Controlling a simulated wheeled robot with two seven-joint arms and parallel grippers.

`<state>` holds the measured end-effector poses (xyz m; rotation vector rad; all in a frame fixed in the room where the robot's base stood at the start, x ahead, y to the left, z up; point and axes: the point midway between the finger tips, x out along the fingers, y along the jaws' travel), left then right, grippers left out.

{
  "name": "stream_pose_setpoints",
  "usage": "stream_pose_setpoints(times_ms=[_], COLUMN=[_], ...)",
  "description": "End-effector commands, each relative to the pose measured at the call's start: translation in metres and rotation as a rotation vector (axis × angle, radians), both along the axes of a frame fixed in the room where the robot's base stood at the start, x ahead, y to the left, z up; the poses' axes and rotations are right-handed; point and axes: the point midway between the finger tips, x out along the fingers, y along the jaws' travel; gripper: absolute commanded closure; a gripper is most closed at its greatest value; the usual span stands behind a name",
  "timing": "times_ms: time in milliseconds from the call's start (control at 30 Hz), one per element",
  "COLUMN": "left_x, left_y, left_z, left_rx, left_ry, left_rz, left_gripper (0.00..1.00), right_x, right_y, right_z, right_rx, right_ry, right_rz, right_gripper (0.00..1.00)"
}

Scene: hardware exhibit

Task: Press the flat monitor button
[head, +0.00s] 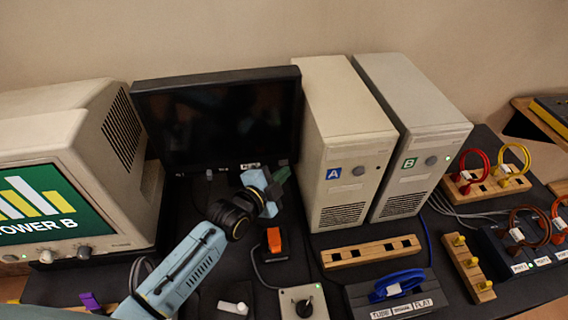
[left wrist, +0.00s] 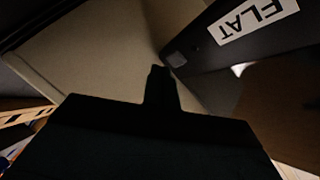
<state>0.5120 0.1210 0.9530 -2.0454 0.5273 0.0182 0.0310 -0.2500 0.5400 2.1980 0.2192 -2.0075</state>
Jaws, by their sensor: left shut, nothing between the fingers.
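The flat monitor (head: 220,120) stands at the back, its screen dark. A white label (head: 250,166) sits on its lower bezel; in the left wrist view the label (left wrist: 253,20) reads "FLAT". A small grey square (left wrist: 175,58), which looks like the button, shows on the dark bezel beside that label. My left gripper (head: 277,180) is shut and empty, at the monitor's lower right corner. In the left wrist view its dark fingertips (left wrist: 160,76) are close to the grey square; I cannot tell whether they touch it. My right gripper is not in view.
A tube monitor (head: 75,170) showing "TOWER B" stands left. Towers A (head: 345,140) and B (head: 415,130) stand close on the right. An orange switch (head: 274,240), a knob box (head: 303,303) and a box with a blue cable (head: 395,290) lie in front.

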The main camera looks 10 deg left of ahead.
Motion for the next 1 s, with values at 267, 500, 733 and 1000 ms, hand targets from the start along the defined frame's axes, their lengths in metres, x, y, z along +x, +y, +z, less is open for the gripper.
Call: stream_pose_setpoints(times_ms=[267,500,733,1000], left_x=[0.0000,0.0055,0.0084,0.0090], left_y=[0.0000,0.0023,0.0033,0.0037], left_z=[0.0001,-0.0001,0.0002,0.0001], left_rx=[0.000,0.001,0.000,0.000], left_ry=[0.000,0.000,0.000,0.000], left_rz=[0.000,0.000,-0.001,0.000], left_gripper=[1.00,1.00,1.00,1.00], right_x=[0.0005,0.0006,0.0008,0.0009], right_y=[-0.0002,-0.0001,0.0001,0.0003], right_z=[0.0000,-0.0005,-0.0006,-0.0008], right_rx=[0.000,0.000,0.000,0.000], right_ry=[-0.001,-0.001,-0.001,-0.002], right_rz=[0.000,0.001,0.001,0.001], right_gripper=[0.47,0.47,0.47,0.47])
